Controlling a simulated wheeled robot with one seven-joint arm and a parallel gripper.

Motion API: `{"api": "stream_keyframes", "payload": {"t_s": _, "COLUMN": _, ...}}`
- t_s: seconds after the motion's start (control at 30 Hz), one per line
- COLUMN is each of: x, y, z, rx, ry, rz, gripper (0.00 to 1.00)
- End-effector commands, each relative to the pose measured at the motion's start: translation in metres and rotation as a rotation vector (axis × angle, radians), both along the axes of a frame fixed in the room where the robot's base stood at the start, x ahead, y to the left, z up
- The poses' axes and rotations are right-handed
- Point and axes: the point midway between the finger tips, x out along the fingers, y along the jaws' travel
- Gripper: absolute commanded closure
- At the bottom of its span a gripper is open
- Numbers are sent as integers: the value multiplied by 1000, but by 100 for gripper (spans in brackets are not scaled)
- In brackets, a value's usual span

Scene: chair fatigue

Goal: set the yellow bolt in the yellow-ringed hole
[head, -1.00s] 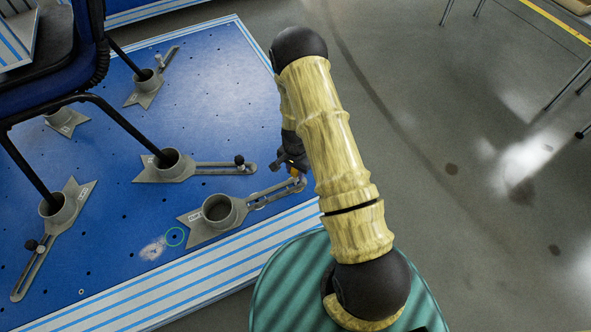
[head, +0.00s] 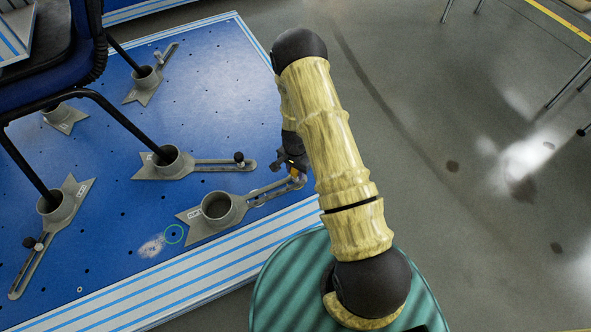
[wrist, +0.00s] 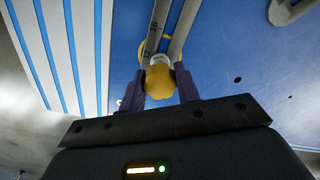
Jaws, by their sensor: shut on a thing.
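My gripper (head: 292,163) is shut on the yellow bolt (wrist: 160,82), whose rounded yellow head sits between the two fingers in the wrist view. In the head view a bit of the bolt's yellow (head: 296,172) shows below the jaws. A pale part shows just beyond the head, over the slot of a grey bracket arm (wrist: 180,30). A yellow ring (wrist: 142,50) shows on both sides of that slot, partly hidden by the bracket and the bolt. I cannot tell whether the bolt's tip is in the hole. The same bracket (head: 190,228) has an empty cup in the head view.
A blue platform (head: 215,100) with small holes and a striped edge carries the brackets. A chair's black legs stand in several grey cups, such as the one with a slotted arm (head: 210,165). A green ring (head: 174,234) marks the platform.

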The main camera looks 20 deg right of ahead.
Motion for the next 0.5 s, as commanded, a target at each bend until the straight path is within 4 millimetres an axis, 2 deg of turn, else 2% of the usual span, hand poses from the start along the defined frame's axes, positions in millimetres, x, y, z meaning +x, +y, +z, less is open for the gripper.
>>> {"api": "stream_keyframes", "payload": {"t_s": 0.5, "x": 0, "y": 0, "z": -11, "rx": 0, "ry": 0, "rz": 0, "gripper": 88}}
